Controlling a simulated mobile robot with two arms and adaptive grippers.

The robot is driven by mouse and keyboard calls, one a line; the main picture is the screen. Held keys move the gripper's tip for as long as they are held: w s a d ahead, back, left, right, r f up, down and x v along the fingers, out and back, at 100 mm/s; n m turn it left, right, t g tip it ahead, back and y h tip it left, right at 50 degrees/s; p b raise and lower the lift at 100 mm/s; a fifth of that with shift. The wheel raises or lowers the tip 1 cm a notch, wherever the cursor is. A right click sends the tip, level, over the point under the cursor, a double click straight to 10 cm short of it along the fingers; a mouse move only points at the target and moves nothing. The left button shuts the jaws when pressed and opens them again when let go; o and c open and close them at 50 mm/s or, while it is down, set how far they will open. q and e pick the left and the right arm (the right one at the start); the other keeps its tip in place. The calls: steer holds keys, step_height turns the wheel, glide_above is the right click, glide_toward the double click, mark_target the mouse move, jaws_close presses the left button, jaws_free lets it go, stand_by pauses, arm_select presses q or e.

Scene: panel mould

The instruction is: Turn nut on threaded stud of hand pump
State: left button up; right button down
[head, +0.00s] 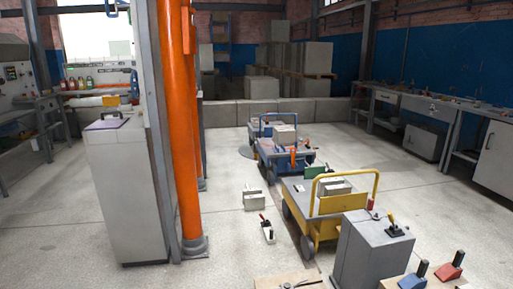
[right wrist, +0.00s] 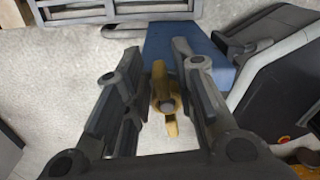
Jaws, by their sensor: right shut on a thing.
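In the right wrist view, a brass-coloured nut (right wrist: 164,92) with lobes sits around a short stud (right wrist: 166,106), whose end shows at its middle. My right gripper (right wrist: 156,62) is at the nut, one dark finger on each side of it, and is shut on it. The contact faces are hard to make out. A blue body (right wrist: 188,47) lies just beyond the nut; I cannot tell whether it is part of the hand pump. The head view shows neither gripper, and I cannot pick out the nut there.
In the head view, a yellow-railed cart (head: 322,208) and a blue cart (head: 285,150) stand on the floor. An orange column (head: 178,130) rises at left. The pale floor (head: 235,250) at centre is mostly clear.

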steer(key=shift+s+d+r+m+p, duration=0.1)
steer(key=shift+d+r+m+p, duration=0.05)
steer(key=shift+m+p, duration=0.15)
steer(key=shift+s+m, duration=0.1)
steer(key=shift+m, duration=0.3)
steer(key=c, duration=1.1)
jaws_free()
steer(key=shift+r, duration=3.85)
steer(key=shift+c, duration=0.2)
